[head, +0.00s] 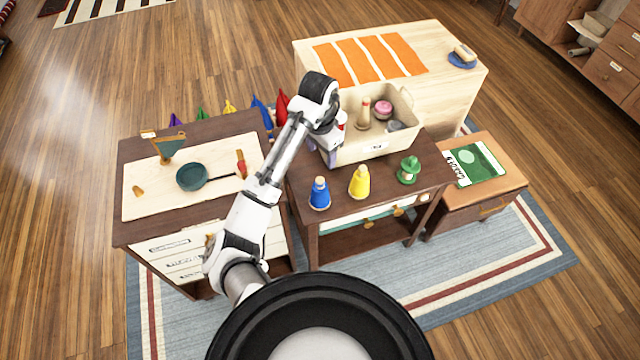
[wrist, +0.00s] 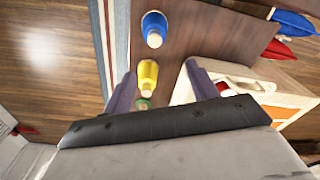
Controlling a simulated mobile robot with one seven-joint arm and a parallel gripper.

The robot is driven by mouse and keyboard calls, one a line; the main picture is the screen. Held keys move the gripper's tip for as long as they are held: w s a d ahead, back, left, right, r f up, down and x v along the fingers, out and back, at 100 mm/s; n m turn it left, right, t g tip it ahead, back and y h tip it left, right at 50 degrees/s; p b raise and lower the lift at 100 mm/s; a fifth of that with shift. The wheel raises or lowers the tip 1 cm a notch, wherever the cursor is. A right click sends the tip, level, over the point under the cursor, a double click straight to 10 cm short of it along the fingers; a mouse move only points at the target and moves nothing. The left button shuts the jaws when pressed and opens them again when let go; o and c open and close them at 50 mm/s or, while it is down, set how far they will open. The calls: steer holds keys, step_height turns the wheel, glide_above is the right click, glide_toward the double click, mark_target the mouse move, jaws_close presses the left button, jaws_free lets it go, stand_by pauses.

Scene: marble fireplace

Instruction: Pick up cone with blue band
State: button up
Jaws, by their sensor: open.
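A blue cone-shaped piece (head: 319,194) with a pale tip stands upright at the front left of the dark wooden table (head: 330,232). It shows at the top of the wrist view (wrist: 154,30), beyond my fingertips. A yellow cone (head: 359,184) stands to its right, and a green piece (head: 408,171) stands further right. My gripper (head: 330,157) is open and empty, above the table by the left end of the cream bin, behind the blue cone. In the wrist view, the yellow cone (wrist: 147,74) appears between the fingers (wrist: 160,70), apart from them.
A cream bin (head: 372,150) holding several items stands behind the cones. A cabinet with a pale top (head: 215,205), a green pan (head: 192,177) and other items is at left. A low side table (head: 509,187) with a green booklet (head: 476,163) is at right.

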mark_target(320, 186)
steer(key=shift+g, duration=0.4)
steer(key=f, duration=0.5)
steer(key=s+f, duration=0.1)
steer(key=f, duration=0.2)
steer(key=shift+s+a+f+b, duration=0.1)
steer(key=shift+f+b, duration=0.25)
steer(key=shift+w+f+p, duration=0.2)
steer(key=shift+f+p, duration=0.9)
steer(key=shift+f, duration=1.85)
steer(key=c, duration=1.1)
